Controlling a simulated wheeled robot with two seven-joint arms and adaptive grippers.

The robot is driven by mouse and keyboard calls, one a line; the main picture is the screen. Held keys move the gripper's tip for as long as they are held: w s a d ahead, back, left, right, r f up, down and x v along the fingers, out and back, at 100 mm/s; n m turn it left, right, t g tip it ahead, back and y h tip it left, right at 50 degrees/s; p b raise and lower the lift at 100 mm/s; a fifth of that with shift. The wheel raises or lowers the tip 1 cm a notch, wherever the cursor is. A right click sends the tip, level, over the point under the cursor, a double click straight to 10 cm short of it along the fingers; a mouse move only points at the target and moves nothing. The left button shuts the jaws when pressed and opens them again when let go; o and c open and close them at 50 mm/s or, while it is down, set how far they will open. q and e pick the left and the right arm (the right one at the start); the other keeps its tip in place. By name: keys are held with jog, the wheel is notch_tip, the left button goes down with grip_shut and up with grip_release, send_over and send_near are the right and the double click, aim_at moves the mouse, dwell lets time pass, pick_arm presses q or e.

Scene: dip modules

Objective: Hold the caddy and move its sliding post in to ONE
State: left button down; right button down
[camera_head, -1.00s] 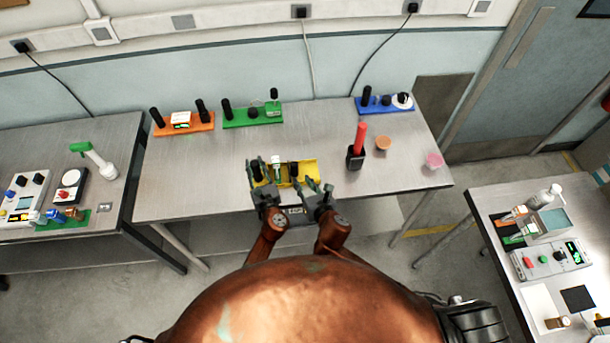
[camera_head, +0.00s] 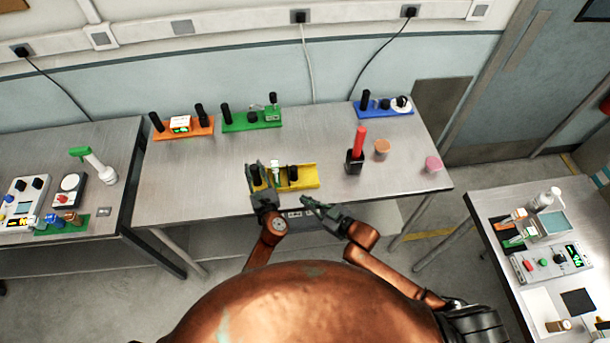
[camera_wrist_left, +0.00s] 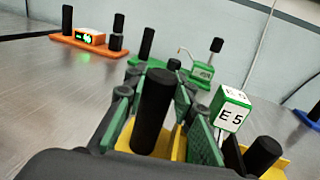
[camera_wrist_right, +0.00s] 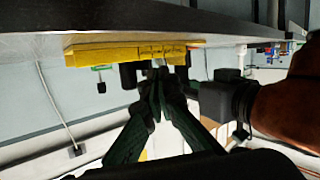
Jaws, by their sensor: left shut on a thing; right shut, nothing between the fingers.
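The yellow caddy (camera_head: 308,178) lies near the front edge of the middle table. It bears a black post at its left end, a second black post (camera_head: 293,174) right of the middle, and a white-and-green block (camera_head: 275,168) marked E5 between them. My left gripper (camera_head: 258,175) is shut on the left-end post, which also shows between its fingers in the left wrist view (camera_wrist_left: 155,110). My right gripper (camera_head: 308,203) is shut and empty, apart from the caddy on its front side. It also shows in the right wrist view (camera_wrist_right: 155,85). No ONE mark is readable.
Behind stand an orange caddy (camera_head: 201,128), a green caddy (camera_head: 240,124) and a blue caddy (camera_head: 375,113). A black holder with a red-handled tool (camera_head: 356,158) stands right of the yellow caddy. Between the yellow caddy and the back row the table is clear.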

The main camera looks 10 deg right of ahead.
aim_at(293, 173)
jog(key=d+m+t, duration=0.1)
jog(key=d+m, duration=0.2)
jog(key=m, duration=0.3)
jog(key=d+m+t, duration=0.1)
jog(key=d+m, duration=0.2)
jog(key=m, duration=0.4)
jog(key=w+d+r+m+t, duration=0.1)
jog(key=d+m, duration=0.2)
jog(key=m, duration=0.4)
jog(key=shift+w+d+r+m+t, duration=0.2)
jog(key=shift+d+m+t, duration=0.25)
jog(key=shift+m, duration=0.35)
jog(key=x, duration=0.9)
jog(key=shift+w+a+f, duration=0.1)
jog(key=shift+w, duration=0.2)
jog(key=shift+w+a, duration=0.2)
jog(key=shift+a, duration=0.4)
jog(key=shift+w+a, duration=0.15)
jog(key=shift+a, duration=0.45)
jog(key=shift+w+a, duration=0.15)
jog(key=shift+a, duration=0.65)
